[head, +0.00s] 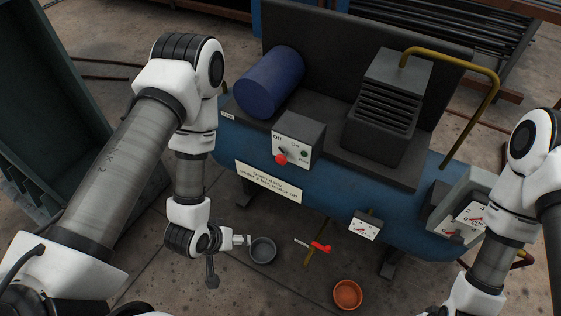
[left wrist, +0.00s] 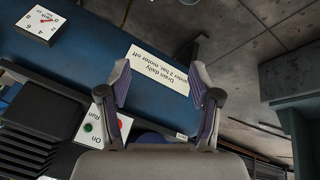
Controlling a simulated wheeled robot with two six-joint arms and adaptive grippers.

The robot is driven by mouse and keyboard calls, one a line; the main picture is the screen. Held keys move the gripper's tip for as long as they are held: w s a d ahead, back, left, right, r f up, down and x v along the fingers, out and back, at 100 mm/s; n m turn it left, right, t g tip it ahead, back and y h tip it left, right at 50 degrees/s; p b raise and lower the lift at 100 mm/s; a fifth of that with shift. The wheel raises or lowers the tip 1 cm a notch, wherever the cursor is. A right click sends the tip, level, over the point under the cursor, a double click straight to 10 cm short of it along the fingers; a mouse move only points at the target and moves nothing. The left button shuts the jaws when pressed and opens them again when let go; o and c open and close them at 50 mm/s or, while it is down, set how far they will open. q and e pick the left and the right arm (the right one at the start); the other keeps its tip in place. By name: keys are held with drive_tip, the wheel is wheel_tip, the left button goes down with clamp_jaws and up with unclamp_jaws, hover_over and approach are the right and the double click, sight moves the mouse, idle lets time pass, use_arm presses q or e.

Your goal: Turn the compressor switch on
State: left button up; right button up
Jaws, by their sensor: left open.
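The knob's exact setting is too small to tell. My left gripper (head: 228,259) is open and empty, low in front of the tank and below-left of the switch box, apart from it. In the left wrist view, the open fingers (left wrist: 160,72) frame an upside-down label, and the switch box (left wrist: 90,132) is partly hidden behind a finger. My right gripper is out of view.
An orange bowl (head: 347,294) and a red-handled valve (head: 320,247) are further right. A white gauge (head: 364,227) and a grey box (head: 470,217) sit along the tank. A dark green cabinet (head: 60,110) stands left.

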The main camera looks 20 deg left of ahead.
use_arm(q)
drive_tip(key=w+d+f+n+t+h+b, duration=0.1)
drive_tip(key=w+d+f+t+b, duration=0.1)
drive_tip(key=w+t+b, duration=0.35)
drive_tip(key=t+h+b, duration=0.4)
drive_tip(key=t+b, duration=0.3)
drive_tip(key=b, duration=1.7)
approach(279, 161)
drive_tip(key=x, duration=0.4)
drive_tip(key=shift+n+g, duration=0.25)
drive_tip(key=shift+n, duration=0.05)
drive_tip(key=b+x, duration=0.1)
drive_tip(key=x, duration=0.6)
drive_tip(key=shift+a, duration=0.1)
drive_tip(key=c, duration=1.2)
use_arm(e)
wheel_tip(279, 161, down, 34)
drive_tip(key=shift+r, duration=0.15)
